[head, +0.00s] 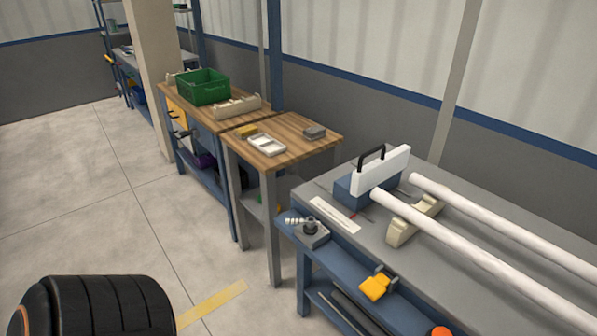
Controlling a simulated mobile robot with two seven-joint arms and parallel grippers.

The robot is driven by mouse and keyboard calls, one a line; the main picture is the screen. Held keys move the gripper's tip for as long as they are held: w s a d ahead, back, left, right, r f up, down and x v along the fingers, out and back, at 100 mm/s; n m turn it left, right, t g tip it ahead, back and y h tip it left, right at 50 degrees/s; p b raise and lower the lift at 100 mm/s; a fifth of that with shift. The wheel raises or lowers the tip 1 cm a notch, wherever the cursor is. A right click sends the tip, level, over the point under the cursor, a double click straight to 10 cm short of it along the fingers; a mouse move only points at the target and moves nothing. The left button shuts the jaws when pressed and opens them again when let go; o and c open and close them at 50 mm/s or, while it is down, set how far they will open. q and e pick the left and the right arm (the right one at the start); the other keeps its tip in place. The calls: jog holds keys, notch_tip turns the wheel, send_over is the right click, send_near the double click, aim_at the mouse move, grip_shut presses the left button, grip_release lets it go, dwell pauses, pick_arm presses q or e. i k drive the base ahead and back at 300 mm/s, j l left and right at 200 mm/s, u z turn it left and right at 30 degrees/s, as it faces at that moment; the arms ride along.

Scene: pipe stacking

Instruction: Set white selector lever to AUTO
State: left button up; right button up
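A grey selector box (311,236) with a black round knob sits at the left front corner of the blue-edged workbench. A small whitish lever (294,221) shows at the knob's left, pointing left in the picture. No marking such as AUTO is legible at this size, so I cannot tell which setting it is on. Neither of my grippers is in view. A black ribbed rounded part, probably of my own arm, fills the lower left corner, well apart from the selector.
On the grey bench (447,290), two white pipes (480,256) run past a cream support (413,220) towards a white block (385,171) with a black handle. A yellow-orange part (376,287) hangs at the front edge. Wooden tables (290,155) stand behind.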

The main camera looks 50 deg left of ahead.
aim_at(310, 221)
jog(key=j, duration=0.75)
jog(key=i+j, duration=0.15)
jog(key=j, duration=1.3)
jog(key=i+z, duration=0.05)
jog(key=i, duration=0.05)
